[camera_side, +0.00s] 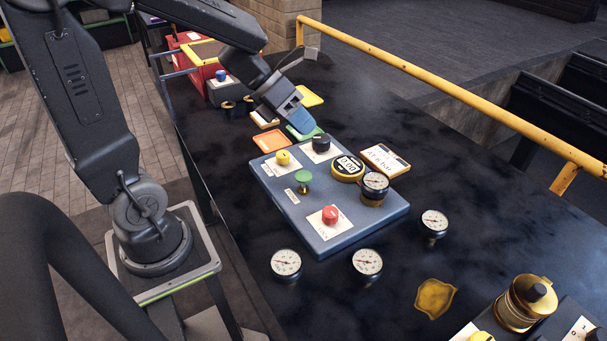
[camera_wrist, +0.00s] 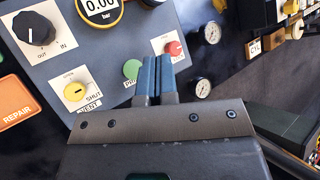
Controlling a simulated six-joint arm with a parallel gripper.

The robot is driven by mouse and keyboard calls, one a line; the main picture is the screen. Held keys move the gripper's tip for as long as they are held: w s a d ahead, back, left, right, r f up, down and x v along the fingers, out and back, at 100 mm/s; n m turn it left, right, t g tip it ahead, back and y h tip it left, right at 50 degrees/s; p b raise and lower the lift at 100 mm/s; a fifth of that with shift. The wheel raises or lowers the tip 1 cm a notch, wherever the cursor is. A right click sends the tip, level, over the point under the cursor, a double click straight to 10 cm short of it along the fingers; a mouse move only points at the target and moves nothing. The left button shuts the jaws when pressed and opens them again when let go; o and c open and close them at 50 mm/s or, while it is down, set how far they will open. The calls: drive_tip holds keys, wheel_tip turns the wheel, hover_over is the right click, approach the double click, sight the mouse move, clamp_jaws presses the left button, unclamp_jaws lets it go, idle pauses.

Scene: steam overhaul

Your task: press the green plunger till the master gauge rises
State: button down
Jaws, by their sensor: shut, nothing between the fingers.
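The green plunger (camera_side: 302,178) stands up from the blue-grey panel (camera_side: 348,236), between the yellow knob (camera_side: 283,158) and the red knob (camera_side: 330,214). In the wrist view the green plunger (camera_wrist: 131,69) lies just left of my fingertips, partly close to them in the picture. My gripper (camera_side: 304,127) is shut and empty, above the panel's far end; its blue fingers also show in the wrist view (camera_wrist: 158,62). A digital gauge (camera_side: 348,167) reads 0.00 bar in the wrist view (camera_wrist: 100,8). A dial gauge (camera_side: 376,182) stands beside it; its needle is too small to read.
A black knob (camera_side: 320,143) is on the panel near my gripper. Several dial gauges, one of them (camera_side: 367,262), stand on the dark bench right of the panel. Coloured tags, including an orange one (camera_side: 271,141), lie beyond it. A yellow rail (camera_side: 440,90) runs along the bench's far side.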

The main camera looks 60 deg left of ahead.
sight(307, 175)
drive_tip(key=shift+f, duration=4.4)
drive_tip(key=shift+f, duration=0.1)
drive_tip(key=shift+f, duration=0.3)
drive_tip(key=shift+f, duration=1.35)
drive_tip(key=shift+r, duration=1.8)
drive_tip(key=shift+r, duration=2.5)
